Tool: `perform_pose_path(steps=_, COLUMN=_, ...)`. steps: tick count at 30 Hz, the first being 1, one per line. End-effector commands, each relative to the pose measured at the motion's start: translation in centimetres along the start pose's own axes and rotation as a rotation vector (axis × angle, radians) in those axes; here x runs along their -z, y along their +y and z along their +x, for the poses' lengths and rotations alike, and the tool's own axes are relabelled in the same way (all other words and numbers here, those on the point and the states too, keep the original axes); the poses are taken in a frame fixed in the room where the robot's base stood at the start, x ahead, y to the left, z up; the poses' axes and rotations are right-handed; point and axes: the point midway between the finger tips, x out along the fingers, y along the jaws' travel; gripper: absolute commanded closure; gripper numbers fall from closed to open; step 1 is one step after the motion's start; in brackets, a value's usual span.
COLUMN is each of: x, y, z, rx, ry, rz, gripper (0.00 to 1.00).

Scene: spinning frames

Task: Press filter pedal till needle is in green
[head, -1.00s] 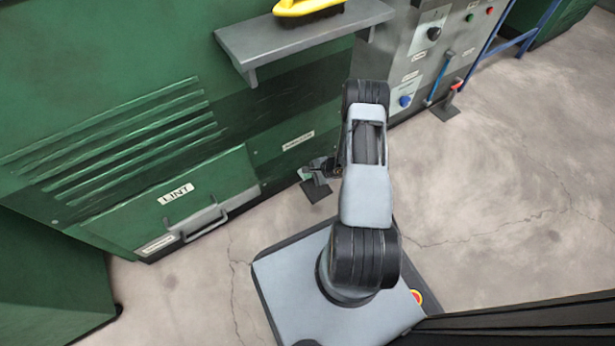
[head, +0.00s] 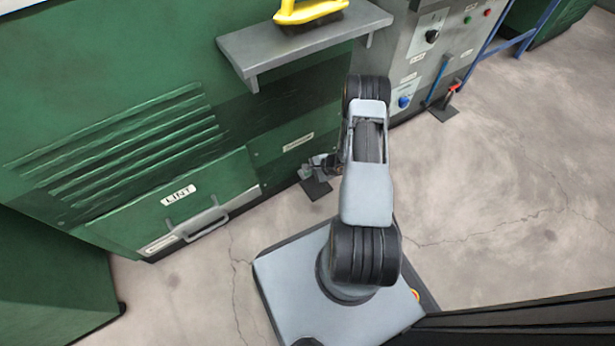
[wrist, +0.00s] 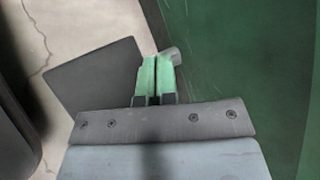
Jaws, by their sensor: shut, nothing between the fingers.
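A dark flat plate (head: 316,189) lies on the floor at the foot of the green machine; it appears to be the base of a pedal. It also shows left of the fingers in the wrist view (wrist: 100,76). My gripper (head: 321,165) is low, over or beside this plate, partly hidden by my arm. In the wrist view its green-padded fingers (wrist: 156,72) are together with nothing between them. A grey rounded part (wrist: 171,56) shows just beyond the fingertips; whether they touch it I cannot tell. No gauge needle or green zone is readable in either view.
The green machine has a LINT drawer (head: 200,222) and a grey shelf (head: 245,50) with a yellow-handled brush (head: 309,12). A grey control panel (head: 425,65) stands right, with another floor plate carrying a red-tipped part (head: 455,86). Open concrete floor (head: 510,190) lies right.

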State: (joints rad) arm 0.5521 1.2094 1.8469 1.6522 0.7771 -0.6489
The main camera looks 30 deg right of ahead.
Motion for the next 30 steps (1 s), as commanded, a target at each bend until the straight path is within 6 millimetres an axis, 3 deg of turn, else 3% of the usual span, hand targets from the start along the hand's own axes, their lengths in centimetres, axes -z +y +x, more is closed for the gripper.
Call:
perform_pose_path(steps=8, x=-0.1, y=-0.2, z=-0.1, rx=0.001, ry=0.0, rz=-0.002, gripper=1.0)
perform_pose_path(steps=24, x=-2.4, y=-2.5, z=-3.3, rx=0.002, ry=0.0, rz=-0.001, gripper=1.0)
perform_pose_path(steps=30, x=-2.5, y=-2.6, z=-3.5, rx=0.002, ry=0.0, rz=-0.001, gripper=1.0)
